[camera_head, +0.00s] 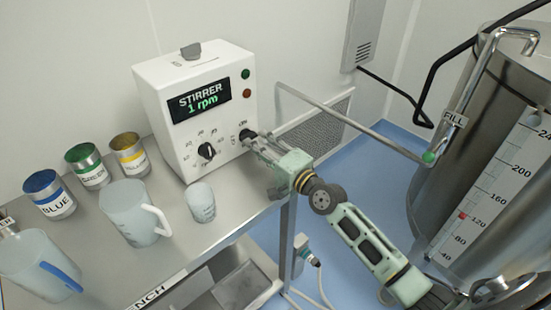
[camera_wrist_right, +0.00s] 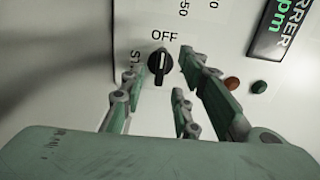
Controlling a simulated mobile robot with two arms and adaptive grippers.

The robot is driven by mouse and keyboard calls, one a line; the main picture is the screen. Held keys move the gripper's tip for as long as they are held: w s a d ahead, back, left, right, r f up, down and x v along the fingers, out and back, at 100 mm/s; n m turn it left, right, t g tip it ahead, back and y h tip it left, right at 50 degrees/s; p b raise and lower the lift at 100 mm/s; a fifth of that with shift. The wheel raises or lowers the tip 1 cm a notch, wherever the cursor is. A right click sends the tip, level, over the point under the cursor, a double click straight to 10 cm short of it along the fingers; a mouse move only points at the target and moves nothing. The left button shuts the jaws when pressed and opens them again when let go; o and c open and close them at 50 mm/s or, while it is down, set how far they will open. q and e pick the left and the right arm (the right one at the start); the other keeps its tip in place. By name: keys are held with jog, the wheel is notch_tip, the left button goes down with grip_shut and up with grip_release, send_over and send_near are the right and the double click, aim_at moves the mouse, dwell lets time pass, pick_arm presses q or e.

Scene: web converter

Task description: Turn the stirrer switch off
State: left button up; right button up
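The stirrer box (camera_head: 165,90) is white and stands on the bench; its display (camera_head: 201,100) reads "STIRRER 1 rpm". Its small black switch knob (camera_head: 247,135) is at the lower right of the front face. In the right wrist view the switch knob (camera_wrist_right: 159,63) has a pale line lying nearly upright, with "OFF" printed just above it. My right gripper (camera_head: 254,141) is at the switch, its open fingers on either side of the knob; I see gaps, so it is not closed on it. My left gripper is not in view.
A larger speed dial (camera_head: 206,151) sits left of the switch. Green (camera_head: 245,74) and red (camera_head: 247,93) buttons are above it. A small beaker (camera_head: 201,203), a jug (camera_head: 130,215) and several paint cans stand on the bench (camera_head: 180,245). A steel tank (camera_head: 440,185) stands at right.

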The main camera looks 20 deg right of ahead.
jog(key=v, duration=0.9)
jog(key=shift+s, duration=0.1)
